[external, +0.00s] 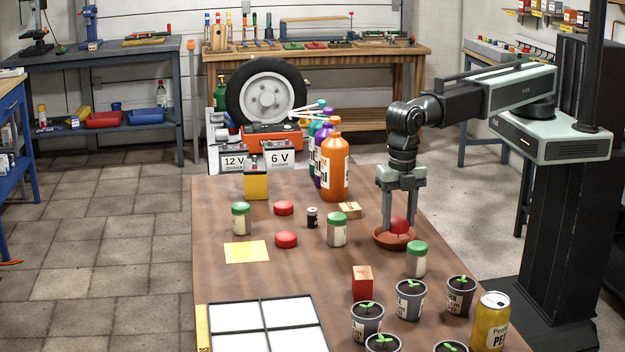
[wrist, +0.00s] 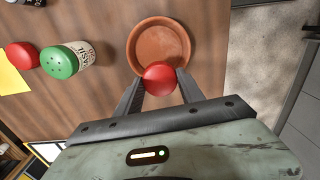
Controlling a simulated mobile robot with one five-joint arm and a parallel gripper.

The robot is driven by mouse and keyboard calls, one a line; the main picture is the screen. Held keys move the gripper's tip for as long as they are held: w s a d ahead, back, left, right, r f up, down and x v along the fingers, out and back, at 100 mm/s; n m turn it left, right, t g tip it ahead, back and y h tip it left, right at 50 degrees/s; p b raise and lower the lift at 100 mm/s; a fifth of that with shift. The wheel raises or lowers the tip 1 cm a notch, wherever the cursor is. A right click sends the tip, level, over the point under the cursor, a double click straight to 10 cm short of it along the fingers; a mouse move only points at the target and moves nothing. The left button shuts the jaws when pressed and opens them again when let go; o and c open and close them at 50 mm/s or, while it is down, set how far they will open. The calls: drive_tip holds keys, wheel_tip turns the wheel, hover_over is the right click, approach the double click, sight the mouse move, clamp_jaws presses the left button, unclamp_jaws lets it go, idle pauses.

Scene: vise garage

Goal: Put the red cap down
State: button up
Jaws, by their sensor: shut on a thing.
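The red cap (external: 399,225) is between the fingers of my gripper (external: 400,215), which is shut on it. In the wrist view the red cap (wrist: 160,79) sits between the two dark fingertips (wrist: 160,88), over the near rim of a round terracotta saucer (wrist: 158,45). In the external view the saucer (external: 380,240) stands on the table under the gripper. I cannot tell whether the cap touches the saucer. Two other red caps, one farther back (external: 284,208) and one nearer (external: 286,240), lie on the table to the left.
Green-lidded jars (external: 337,229) stand left of the saucer, and another jar (external: 416,260) stands close in front of it. A red box (external: 362,281), seedling pots (external: 410,300) and a yellow can (external: 490,322) are nearer. Orange bottle (external: 335,170) stands behind. Table around the yellow note (external: 246,251) has free room.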

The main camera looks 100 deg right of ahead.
sight(394, 238)
drive_tip(key=shift+s+d+r, duration=0.1)
drive_tip(key=shift+s+d, duration=0.2)
drive_tip(key=shift+s, duration=0.25)
drive_tip(key=shift+s+d, duration=0.3)
drive_tip(key=shift+s, duration=0.2)
wheel_tip(394, 238, up, 4)
drive_tip(key=w+d+r+n+p, duration=0.1)
drive_tip(key=w+d+p, duration=0.1)
drive_tip(key=p, duration=0.3)
wheel_tip(394, 238, down, 9)
drive_tip(key=b, duration=0.9)
drive_tip(key=shift+f, duration=0.15)
drive_tip(key=shift+r, duration=0.2)
drive_tip(key=shift+f, duration=0.15)
drive_tip(key=o, duration=1)
